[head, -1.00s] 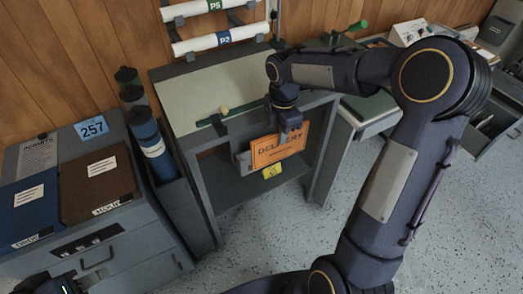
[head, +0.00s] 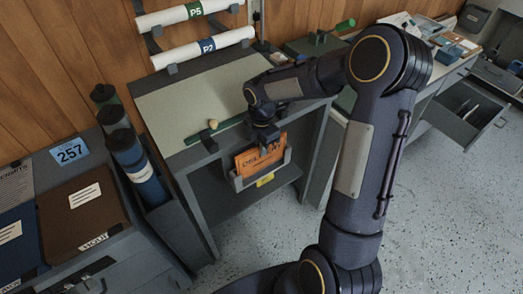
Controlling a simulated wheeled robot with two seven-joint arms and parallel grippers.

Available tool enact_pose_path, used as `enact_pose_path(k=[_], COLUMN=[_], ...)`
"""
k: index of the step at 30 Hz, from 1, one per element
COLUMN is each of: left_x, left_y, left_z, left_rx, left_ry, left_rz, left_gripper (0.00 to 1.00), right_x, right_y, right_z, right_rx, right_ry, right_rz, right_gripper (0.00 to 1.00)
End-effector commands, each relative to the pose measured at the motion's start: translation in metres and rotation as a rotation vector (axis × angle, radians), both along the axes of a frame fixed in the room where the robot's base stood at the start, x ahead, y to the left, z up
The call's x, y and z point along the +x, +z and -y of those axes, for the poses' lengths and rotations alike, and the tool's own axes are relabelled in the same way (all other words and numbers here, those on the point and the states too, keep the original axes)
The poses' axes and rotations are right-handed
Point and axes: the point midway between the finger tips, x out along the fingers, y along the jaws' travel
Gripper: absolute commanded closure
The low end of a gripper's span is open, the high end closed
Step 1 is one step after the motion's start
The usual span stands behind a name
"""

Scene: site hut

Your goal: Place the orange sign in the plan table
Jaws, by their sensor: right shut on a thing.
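The orange sign (head: 258,161) with dark lettering stands in the grey pocket (head: 237,183) on the front of the plan table (head: 180,101). The sign's lower edge is hidden behind the pocket's front lip, which carries a yellow label. My right gripper (head: 269,147) points down from above and is shut on the sign's top edge. Its fingers cover a little of the lettering. My left gripper is not in view.
Rolls marked P5 and P2 (head: 200,49) lie on a wall rack behind the table. Dark tubes (head: 131,155) stand at its left, beside a cabinet with brown and blue binders (head: 83,218). An open drawer (head: 466,108) juts out at right. Speckled floor (head: 440,210) is clear.

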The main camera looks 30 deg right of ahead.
Motion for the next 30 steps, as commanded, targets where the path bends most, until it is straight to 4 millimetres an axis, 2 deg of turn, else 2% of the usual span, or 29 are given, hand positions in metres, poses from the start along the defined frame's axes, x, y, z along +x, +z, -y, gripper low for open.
enact_pose_path(k=[4,15,16,20,30], left_x=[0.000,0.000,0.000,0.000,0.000], left_y=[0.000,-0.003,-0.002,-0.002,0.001], left_z=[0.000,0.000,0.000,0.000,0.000], left_rx=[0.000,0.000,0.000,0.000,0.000], left_ry=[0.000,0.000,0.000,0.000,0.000], left_rz=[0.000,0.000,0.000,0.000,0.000], left_gripper=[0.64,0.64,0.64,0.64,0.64], right_x=[-0.001,0.000,0.000,0.000,0.000], right_y=[-0.021,-0.026,-0.025,-0.024,-0.020], right_z=[0.000,0.000,0.000,0.000,0.000], right_rx=[0.001,0.000,0.000,0.000,0.000], right_ry=[0.000,0.000,0.000,0.000,-0.001], right_rz=[-0.003,-0.001,-0.001,-0.001,0.000], right_gripper=[1.00,1.00,0.87,0.70,0.70])
